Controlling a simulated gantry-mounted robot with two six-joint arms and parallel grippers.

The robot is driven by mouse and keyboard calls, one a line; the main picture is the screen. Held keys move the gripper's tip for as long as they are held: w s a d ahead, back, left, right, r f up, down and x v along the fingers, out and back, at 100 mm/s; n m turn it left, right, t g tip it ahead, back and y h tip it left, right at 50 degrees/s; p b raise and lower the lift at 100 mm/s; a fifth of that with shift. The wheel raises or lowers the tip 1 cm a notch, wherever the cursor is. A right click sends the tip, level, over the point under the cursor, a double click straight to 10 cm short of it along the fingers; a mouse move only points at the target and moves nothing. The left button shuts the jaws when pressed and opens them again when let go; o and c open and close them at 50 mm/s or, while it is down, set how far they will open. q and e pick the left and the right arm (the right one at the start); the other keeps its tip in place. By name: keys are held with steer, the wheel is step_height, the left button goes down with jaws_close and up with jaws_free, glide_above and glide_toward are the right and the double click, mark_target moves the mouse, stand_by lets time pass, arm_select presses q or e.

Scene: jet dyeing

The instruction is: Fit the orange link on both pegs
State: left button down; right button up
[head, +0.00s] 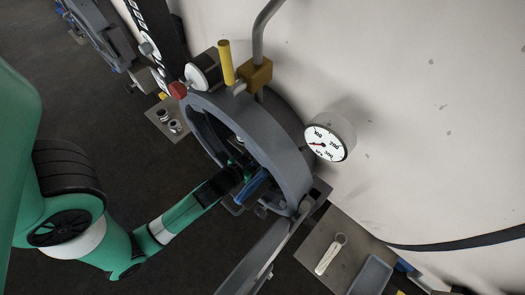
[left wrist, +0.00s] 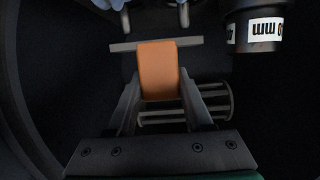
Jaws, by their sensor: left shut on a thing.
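In the left wrist view, the orange link (left wrist: 158,72) is between the two fingers of my left gripper (left wrist: 160,92), which is shut on it. A thin grey crossbar (left wrist: 124,47) lies at the link's far end; I cannot tell whether they touch. Beyond it, two short metal posts (left wrist: 183,16) show at the top edge; I cannot tell if these are the pegs. In the head view, my left gripper (head: 238,174) reaches inside the round grey vessel opening (head: 271,135). The link cannot be made out there. My right gripper is not in view.
A dark cylinder with a white label (left wrist: 262,30) stands close right of the link, and parallel metal bars (left wrist: 215,101) lie below. The vessel's rim surrounds my gripper. A gauge (head: 325,143) sits right of it. A metal plate (head: 307,252) carries a white ringed tool (head: 328,258).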

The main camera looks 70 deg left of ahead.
arm_select(q)
steer(key=shift+f+b, duration=1.3)
steer(key=shift+f, duration=0.1)
steer(key=shift+c, duration=1.1)
jaws_free()
steer(key=b+v, duration=0.1)
steer(key=v, duration=0.2)
steer(key=b+v, duration=0.2)
steer(key=v, duration=0.2)
steer(key=b+v, duration=0.2)
steer(key=v, duration=0.1)
steer(key=shift+s+d+f, duration=0.2)
steer(key=shift+d+f, duration=0.1)
steer(key=shift+d, duration=0.05)
steer(key=shift+s+d+r, duration=0.1)
steer(key=shift+s+r, duration=0.35)
steer(key=shift+r, duration=0.05)
